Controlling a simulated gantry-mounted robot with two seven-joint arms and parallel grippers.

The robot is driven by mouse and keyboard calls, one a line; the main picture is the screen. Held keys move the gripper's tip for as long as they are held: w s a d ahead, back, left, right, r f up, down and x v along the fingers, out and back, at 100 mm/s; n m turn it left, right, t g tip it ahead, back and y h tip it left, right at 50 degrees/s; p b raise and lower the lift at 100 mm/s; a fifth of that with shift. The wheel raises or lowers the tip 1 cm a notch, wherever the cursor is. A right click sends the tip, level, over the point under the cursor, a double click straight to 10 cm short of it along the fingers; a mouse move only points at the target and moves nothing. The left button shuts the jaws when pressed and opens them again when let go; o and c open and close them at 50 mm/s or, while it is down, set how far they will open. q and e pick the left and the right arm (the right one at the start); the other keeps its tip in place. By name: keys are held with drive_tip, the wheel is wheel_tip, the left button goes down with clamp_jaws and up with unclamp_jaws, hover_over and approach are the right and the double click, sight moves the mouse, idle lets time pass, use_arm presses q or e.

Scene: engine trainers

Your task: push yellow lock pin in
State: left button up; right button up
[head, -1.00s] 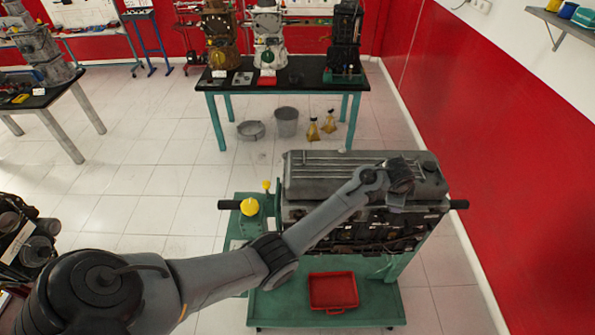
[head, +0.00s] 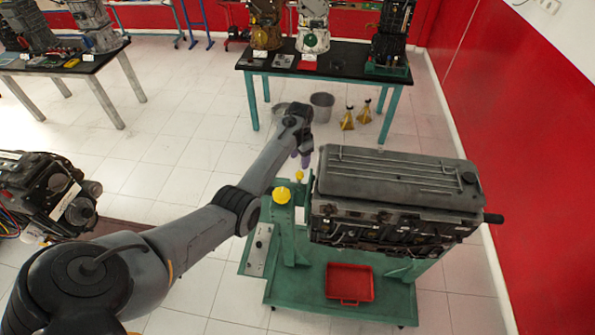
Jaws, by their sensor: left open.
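A large yellow knob (head: 281,195) stands on the green engine stand (head: 285,290), left of the engine. A smaller yellow knob (head: 299,175) sits just behind it. I cannot tell which of the two is the lock pin, or how far either is pressed in. My left gripper (head: 303,158) is open and empty, pointing down above and behind the knobs, beside the engine's back left corner. It appears apart from them. My right gripper is out of view.
The grey engine (head: 400,185) fills the stand's right side, with a dark handle (head: 493,218) sticking out right. A red tray (head: 349,284) lies on the stand's lower shelf. A table (head: 340,68) with engines stands behind. Two yellow stands (head: 355,118) and a bucket (head: 322,106) are on the floor.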

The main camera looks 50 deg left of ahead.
sight(300, 173)
use_arm(q)
wheel_tip(300, 173, down, 7)
drive_tip(key=b, duration=0.5)
drive_tip(key=shift+r, duration=0.2)
drive_tip(key=shift+f+b, duration=0.8)
drive_tip(key=shift+b, duration=0.1)
clamp_jaws()
